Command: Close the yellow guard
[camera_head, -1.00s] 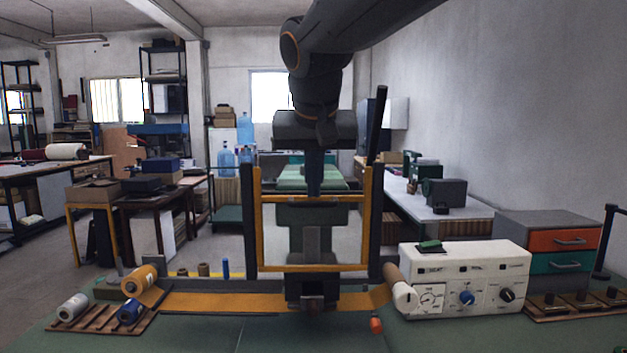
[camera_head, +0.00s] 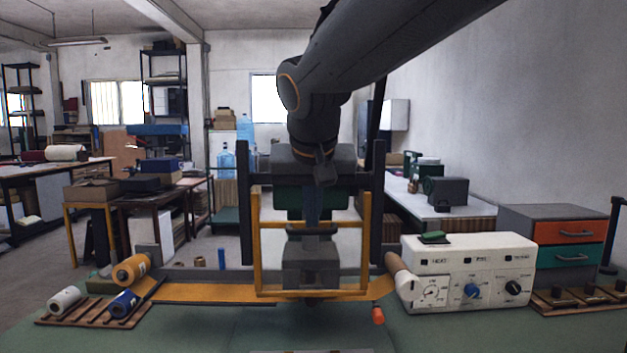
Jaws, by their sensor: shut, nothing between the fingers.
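The yellow guard (camera_head: 257,262) is an upright rectangular frame between two dark posts, in front of a dark press head (camera_head: 310,262). Its lower bar is down near the ochre ribbon (camera_head: 210,293), in front of the press. My gripper (camera_head: 312,216) is shut and empty, pointing down at the guard's top bar. The fingertips are dark against the press, so I cannot tell exactly where they touch the bar.
A white control box (camera_head: 468,273) with knobs stands right of the press, beside a drawer unit (camera_head: 552,250). An orange spool (camera_head: 131,269) and a rack of rolls (camera_head: 85,318) are at left.

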